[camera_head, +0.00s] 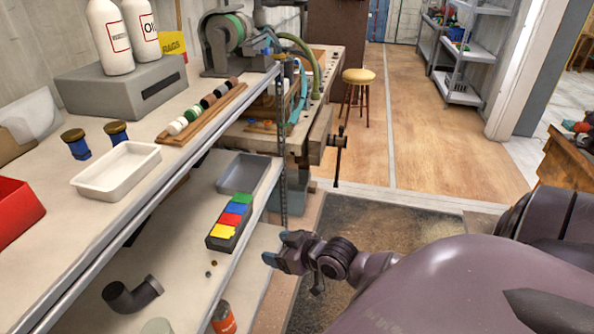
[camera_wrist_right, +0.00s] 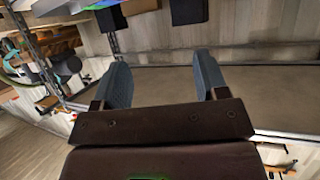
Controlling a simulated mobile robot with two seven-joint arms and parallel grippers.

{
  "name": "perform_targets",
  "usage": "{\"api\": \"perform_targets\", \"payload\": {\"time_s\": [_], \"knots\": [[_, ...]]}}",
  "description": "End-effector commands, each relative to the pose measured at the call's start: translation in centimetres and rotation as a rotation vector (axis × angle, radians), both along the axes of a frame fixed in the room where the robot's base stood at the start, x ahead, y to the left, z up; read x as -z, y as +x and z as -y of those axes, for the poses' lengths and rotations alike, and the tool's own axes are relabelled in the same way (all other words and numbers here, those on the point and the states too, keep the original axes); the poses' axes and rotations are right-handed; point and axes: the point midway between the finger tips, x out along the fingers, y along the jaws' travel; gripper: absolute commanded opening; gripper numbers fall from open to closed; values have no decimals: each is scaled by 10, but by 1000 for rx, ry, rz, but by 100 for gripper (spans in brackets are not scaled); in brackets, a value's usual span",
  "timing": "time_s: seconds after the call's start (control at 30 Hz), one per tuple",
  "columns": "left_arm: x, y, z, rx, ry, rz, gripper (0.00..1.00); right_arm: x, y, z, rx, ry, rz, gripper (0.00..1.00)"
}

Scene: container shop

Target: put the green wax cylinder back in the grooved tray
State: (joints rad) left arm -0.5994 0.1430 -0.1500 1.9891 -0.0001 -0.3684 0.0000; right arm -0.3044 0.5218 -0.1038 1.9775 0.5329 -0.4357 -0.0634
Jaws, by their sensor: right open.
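A wooden grooved tray (camera_head: 214,116) lies on the upper shelf with a row of small cylinders in it, white, black and brown. A green cylinder (camera_head: 191,114) shows among them near the front end; I cannot tell whether it is the wax one. My right gripper (camera_head: 274,252) is beside the shelf unit, lower than the upper shelf and to the right of the coloured blocks. Its fingers also show in the right wrist view (camera_wrist_right: 160,88), wide apart with nothing between them. My left gripper is out of view.
A white tray (camera_head: 88,189), two dark blue gold-topped pieces (camera_head: 77,148) and a grey box (camera_head: 130,95) with white bottles share the upper shelf (camera_head: 50,235). Below are a black holder (camera_head: 215,243) of coloured blocks, a grey tray (camera_head: 226,177) and a dark pipe elbow (camera_head: 130,297).

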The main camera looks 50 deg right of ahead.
Motion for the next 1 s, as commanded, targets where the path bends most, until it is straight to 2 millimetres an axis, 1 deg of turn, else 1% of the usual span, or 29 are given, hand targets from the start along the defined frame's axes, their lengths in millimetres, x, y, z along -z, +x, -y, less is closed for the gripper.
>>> {"api": "perform_targets", "payload": {"time_s": [0.03, 0.1, 0.2, 0.3, 0.4, 0.5, 0.6, 1.0], "knots": [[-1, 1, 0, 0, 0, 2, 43, 17, -17, -9, 25, 1, -18, 67], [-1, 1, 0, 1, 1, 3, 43, 36, -37, -19, 58, -13, -36, 67], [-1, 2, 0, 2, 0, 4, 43, 58, -66, -33, 103, -37, -62, 67], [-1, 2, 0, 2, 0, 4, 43, 74, -90, -46, 142, -58, -85, 67], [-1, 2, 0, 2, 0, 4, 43, 84, -108, -56, 168, -80, -101, 67], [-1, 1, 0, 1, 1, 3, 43, 89, -118, -62, 184, -94, -111, 67], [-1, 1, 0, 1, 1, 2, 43, 91, -123, -64, 191, -102, -115, 67], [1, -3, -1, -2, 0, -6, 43, 92, -123, -64, 190, -104, -116, 67]]}}
